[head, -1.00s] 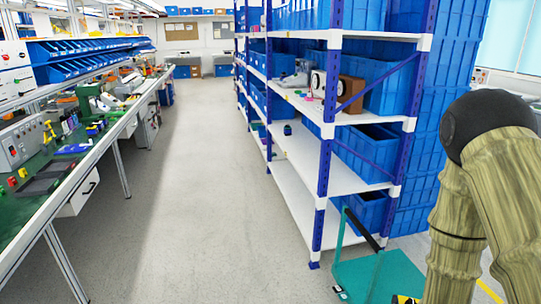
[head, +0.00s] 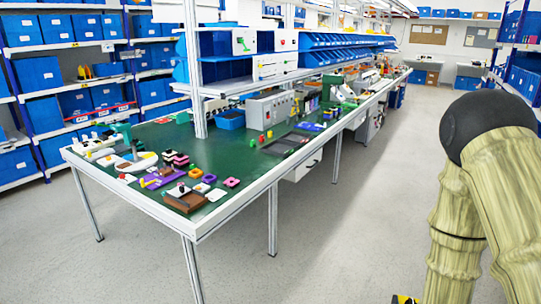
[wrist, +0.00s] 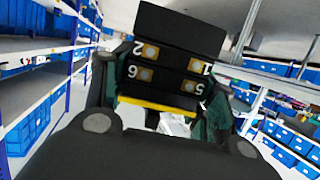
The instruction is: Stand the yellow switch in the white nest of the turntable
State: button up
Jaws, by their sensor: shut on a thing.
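In the wrist view my gripper (wrist: 172,112) is shut on a black block with numbered terminals and a yellow strip along its lower edge, which looks like the yellow switch (wrist: 168,60). The block is tilted a little in the picture and held in the air, clear of any surface. In the head view my gripper is out of sight. A pale round thing with a dark part (head: 136,162), possibly the turntable, sits on the near left end of the green workbench (head: 232,150). It is too small to make out a white nest.
Small coloured parts and a brown block (head: 186,198) lie near the bench's front corner. A bench upright (head: 194,80) and a grey control box (head: 270,108) stand farther back. Blue-bin shelving (head: 40,75) is at the left. The floor (head: 330,240) before the bench is clear.

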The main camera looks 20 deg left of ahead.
aim_at(143, 165)
jog(key=u, duration=1.9)
jog(key=i, duration=1.7)
jog(key=z, duration=0.05)
